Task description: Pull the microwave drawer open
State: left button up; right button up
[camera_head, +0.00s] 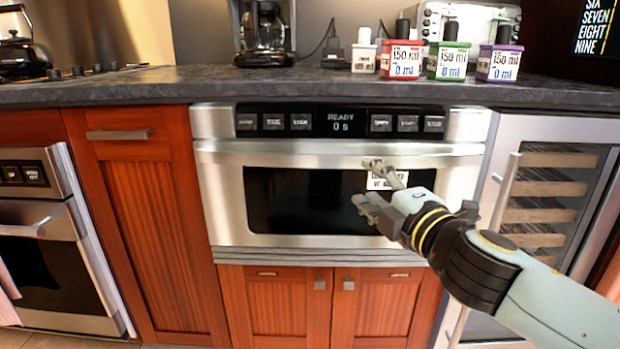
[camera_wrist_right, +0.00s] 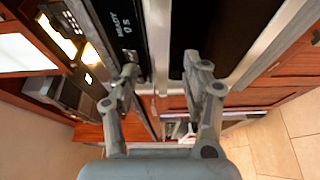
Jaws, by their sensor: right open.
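The microwave drawer (camera_head: 310,200) is a stainless front with a dark window, set under the counter. It looks closed, flush with its surround. A steel handle bar (camera_head: 290,153) runs along its top edge. The control panel (camera_head: 340,122) above it reads READY, 0 s. My right gripper (camera_head: 366,185) is open in front of the right part of the drawer, just below the handle, and covers part of a white label. In the right wrist view, a pale metal strip, apparently the handle (camera_wrist_right: 160,40), lies between the open fingers. I cannot tell whether they touch it. My left gripper is out of view.
The dark countertop (camera_head: 200,84) carries a coffee maker (camera_head: 264,35), a toaster (camera_head: 462,22) and several labelled containers. Wooden cabinet doors (camera_head: 330,300) are below the drawer. A wine cooler (camera_head: 550,200) stands at the right, an oven (camera_head: 45,240) at the left.

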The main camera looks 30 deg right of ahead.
aim_at(342, 163)
jog(key=w, duration=0.3)
jog(key=w+d, duration=0.1)
jog(key=w, duration=0.2)
jog(key=w+p, duration=0.1)
jog(key=w, duration=0.2)
jog(key=shift+d+f, duration=0.1)
jog(key=shift+d, duration=0.2)
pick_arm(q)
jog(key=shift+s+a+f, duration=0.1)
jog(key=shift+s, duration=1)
pick_arm(e)
jog(key=shift+w+d, duration=0.1)
jog(key=shift+w, duration=0.7)
grip_shut()
